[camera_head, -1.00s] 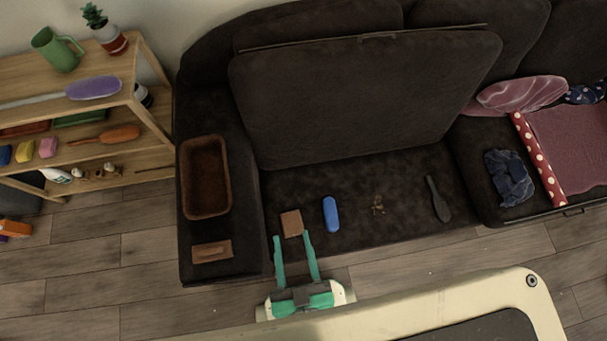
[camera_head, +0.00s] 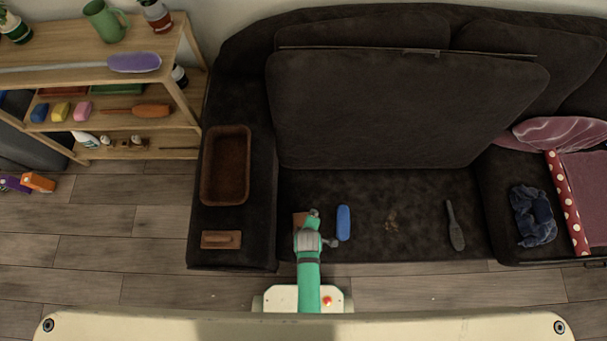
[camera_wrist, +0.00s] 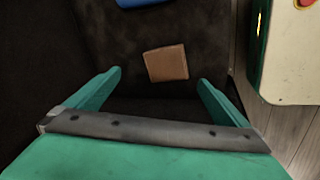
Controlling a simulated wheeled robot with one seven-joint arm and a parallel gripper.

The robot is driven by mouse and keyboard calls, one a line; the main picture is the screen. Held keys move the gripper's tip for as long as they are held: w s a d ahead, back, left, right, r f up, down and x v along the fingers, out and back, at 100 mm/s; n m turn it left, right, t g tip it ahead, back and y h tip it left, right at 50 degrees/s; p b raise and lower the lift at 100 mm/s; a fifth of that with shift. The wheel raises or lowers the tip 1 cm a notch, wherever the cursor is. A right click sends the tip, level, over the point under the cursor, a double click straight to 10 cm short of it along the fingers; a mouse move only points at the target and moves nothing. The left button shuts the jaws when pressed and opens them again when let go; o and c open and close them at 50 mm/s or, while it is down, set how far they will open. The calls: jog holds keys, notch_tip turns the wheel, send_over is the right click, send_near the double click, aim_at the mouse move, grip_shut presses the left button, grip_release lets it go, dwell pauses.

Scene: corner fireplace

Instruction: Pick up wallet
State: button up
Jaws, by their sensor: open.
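The wallet, a small brown square (camera_head: 299,217), lies on the dark sofa seat near its front edge. In the head view my arm covers part of it. In the wrist view the whole wallet (camera_wrist: 166,63) shows, slightly turned, just beyond the fingertips and roughly between their lines. My gripper (camera_wrist: 159,78) is open, with its two teal fingers wide apart and nothing between them. The fingers are not clear in the head view, where the arm's teal and grey end is over the seat front.
A blue object (camera_head: 343,223) lies right of the wallet, and a dark brush-like object (camera_head: 455,226) farther right. A brown tray (camera_head: 247,165) and a small brown block (camera_head: 221,240) rest on the left sofa arm. A wooden shelf (camera_head: 190,75) stands at left.

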jog(key=w+f+n+g, duration=0.3)
jog(key=w+n, duration=0.1)
send_over(298, 219)
jog(key=s+d, duration=0.3)
jog(key=shift+n+g, duration=0.3)
jog(key=shift+g, duration=0.1)
jog(key=f, duration=0.5)
jog(key=shift+w+a+f, duration=0.15)
jog(key=shift+w+f, duration=0.05)
jog(key=shift+f, duration=0.1)
jog(key=f, duration=0.3)
jog(key=shift+a+f, duration=0.2)
jog(key=shift+f, duration=0.9)
jog(key=shift+c, duration=0.3)
jog(key=c, duration=0.9)
